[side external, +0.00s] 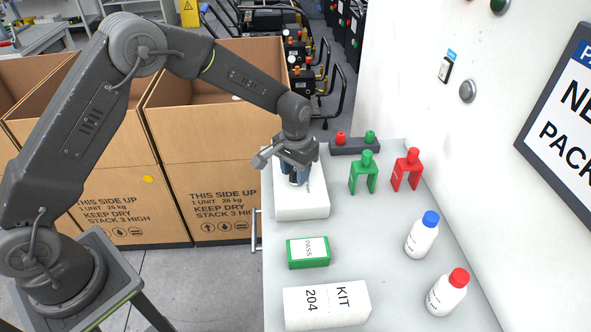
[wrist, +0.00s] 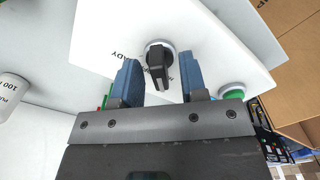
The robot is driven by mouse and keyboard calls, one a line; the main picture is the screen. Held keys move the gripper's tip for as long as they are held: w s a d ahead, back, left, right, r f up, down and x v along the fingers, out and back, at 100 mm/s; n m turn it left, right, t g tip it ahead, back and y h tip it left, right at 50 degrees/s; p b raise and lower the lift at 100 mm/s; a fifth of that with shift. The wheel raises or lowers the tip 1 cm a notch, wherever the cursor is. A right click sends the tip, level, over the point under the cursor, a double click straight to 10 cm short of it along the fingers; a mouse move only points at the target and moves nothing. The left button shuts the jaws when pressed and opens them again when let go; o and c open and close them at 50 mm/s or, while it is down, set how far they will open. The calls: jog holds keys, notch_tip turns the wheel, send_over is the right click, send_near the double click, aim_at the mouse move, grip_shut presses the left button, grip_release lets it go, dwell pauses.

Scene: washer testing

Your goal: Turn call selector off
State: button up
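The call selector is a black rotary knob (wrist: 157,67) on a pale round base, on the top of a white box (side external: 302,206). In the wrist view, the white box (wrist: 215,45) fills the upper middle. Printed letters ending in "ADY" show left of the knob, and other print beside it is partly hidden. My gripper (wrist: 160,75) has its two blue fingers apart, one on each side of the knob, with a gap on both sides. In the side external view, my gripper (side external: 297,174) points down over the box and hides the knob.
A green button (wrist: 233,91) sits right of the right finger. Green (side external: 363,174) and red (side external: 407,170) clamp-like stands are right of the box. A green PASS box (side external: 308,252), white KIT 204 box (side external: 327,304) and two bottles (side external: 422,236) (side external: 447,292) stand nearer. Cartons (side external: 210,120) are left.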

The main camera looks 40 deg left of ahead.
jog(key=shift+c, duration=0.2)
grip_shut()
jog(key=shift+m, duration=0.3)
jog(key=m, duration=0.3)
jog(key=shift+m, duration=2.5)
jog(key=shift+o, duration=0.2)
grip_release()
